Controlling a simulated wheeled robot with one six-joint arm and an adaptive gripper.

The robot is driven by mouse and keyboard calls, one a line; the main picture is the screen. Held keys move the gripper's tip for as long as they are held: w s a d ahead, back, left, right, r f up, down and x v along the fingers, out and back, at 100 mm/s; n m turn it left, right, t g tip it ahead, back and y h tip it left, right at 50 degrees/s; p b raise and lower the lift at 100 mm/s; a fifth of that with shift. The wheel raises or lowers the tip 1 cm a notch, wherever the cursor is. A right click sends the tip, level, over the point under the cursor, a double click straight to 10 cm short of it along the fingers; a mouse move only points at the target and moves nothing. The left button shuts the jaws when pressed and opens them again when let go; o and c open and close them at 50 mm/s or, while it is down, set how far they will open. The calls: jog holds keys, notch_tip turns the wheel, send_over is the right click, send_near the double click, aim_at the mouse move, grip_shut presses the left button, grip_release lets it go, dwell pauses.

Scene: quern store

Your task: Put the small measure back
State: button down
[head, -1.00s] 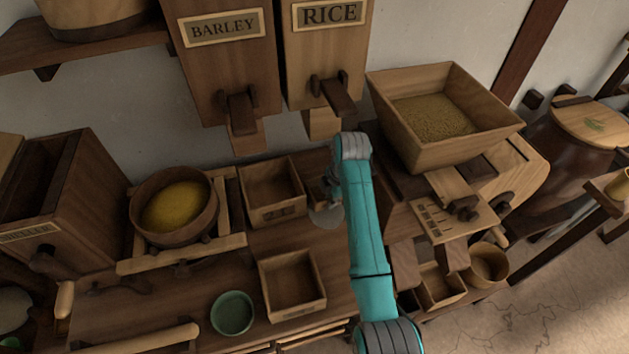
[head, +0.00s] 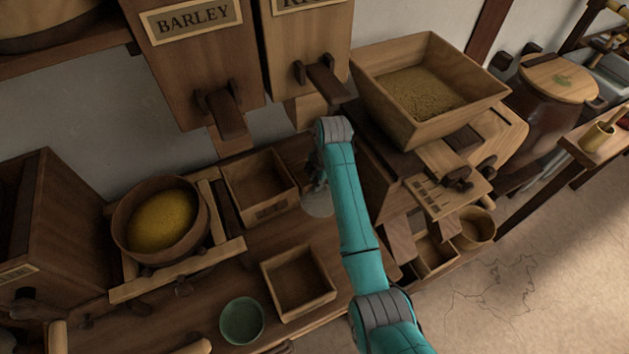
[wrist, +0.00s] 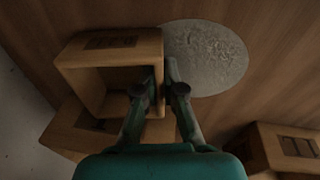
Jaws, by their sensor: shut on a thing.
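The small measure, a little square wooden box with a dark label (wrist: 112,42), is in the wrist view. My gripper (wrist: 160,85) is shut on its wall, one finger inside the box and one outside. In the head view my gripper (head: 314,172) is mostly behind my teal arm, and the measure is almost wholly hidden there. It is beside a pale round patch (head: 317,205), which also shows in the wrist view (wrist: 208,55). A larger open box (head: 262,186) stands just left of it. I cannot tell whether the measure touches the counter.
Another open box (head: 299,284) and a green bowl (head: 242,321) stand nearer on the counter. A round tub of yellow meal (head: 165,220) is at left. The barley chute (head: 228,118) and a wooden hopper (head: 430,90) crowd the space above and right.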

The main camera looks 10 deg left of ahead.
jog(key=c, duration=1.3)
grip_release()
jog(key=r, duration=0.6)
jog(key=shift+w+d+r, duration=0.25)
jog(key=shift+d+r, duration=0.05)
jog(key=shift+d, duration=0.05)
jog(key=shift+d+r, duration=0.1)
jog(key=shift+r, duration=0.2)
jog(key=shift+s, duration=0.1)
